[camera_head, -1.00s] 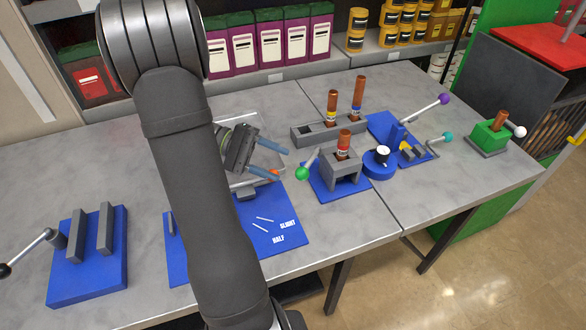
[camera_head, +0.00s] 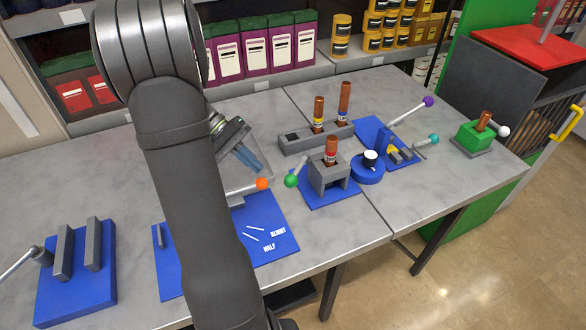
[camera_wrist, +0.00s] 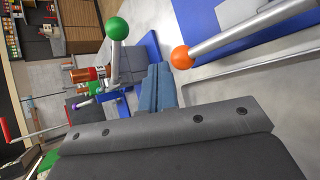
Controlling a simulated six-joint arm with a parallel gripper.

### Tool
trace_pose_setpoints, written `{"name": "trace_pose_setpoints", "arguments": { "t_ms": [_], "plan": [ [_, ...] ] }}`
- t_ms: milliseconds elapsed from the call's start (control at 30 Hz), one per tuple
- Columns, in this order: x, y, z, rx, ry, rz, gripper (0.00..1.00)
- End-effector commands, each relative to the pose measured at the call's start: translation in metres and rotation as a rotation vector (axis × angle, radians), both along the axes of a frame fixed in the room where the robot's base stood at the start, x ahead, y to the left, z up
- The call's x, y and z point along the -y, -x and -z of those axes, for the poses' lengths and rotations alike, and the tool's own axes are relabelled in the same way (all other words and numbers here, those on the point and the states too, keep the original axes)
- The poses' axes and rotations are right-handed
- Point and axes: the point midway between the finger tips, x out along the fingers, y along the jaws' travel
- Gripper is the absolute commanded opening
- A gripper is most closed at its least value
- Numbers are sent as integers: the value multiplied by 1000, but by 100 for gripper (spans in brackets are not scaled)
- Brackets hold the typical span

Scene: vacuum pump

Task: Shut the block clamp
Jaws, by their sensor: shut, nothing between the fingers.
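My gripper (camera_head: 256,166) is shut and empty, with its blue fingers pressed together above the table behind an orange-balled lever (camera_head: 262,184). In the wrist view the fingers (camera_wrist: 157,72) point between the orange ball (camera_wrist: 181,57) and a green ball (camera_wrist: 117,28), with no visible contact. The green-balled lever (camera_head: 291,180) sits beside a grey block (camera_head: 329,174) on a blue plate; a copper-brown cylinder (camera_head: 331,150) stands in the block. Another blue plate at the left has two grey upright blocks (camera_head: 64,252) and a lever. I cannot tell which fixture is the block clamp.
A blue board (camera_head: 270,215) marked SLIGHT and HALF lies under the orange lever. A grey rack (camera_head: 295,140) with two cylinders, a purple-balled lever (camera_head: 428,102), a teal-balled lever (camera_head: 433,139) and a green block (camera_head: 475,136) stand to the right. My arm hides part of the board.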

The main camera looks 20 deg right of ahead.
Motion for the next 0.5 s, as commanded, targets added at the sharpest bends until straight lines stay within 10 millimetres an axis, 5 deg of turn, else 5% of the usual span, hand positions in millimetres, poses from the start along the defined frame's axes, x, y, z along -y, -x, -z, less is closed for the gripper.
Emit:
{"name": "trace_pose_setpoints", "arguments": {
  "t_ms": [167, 500],
  "plan": [
    [31, -6, -7, 271, -135, 240, 0],
    [85, 55, -55, 571, -168, 847, 0]
  ]
}}
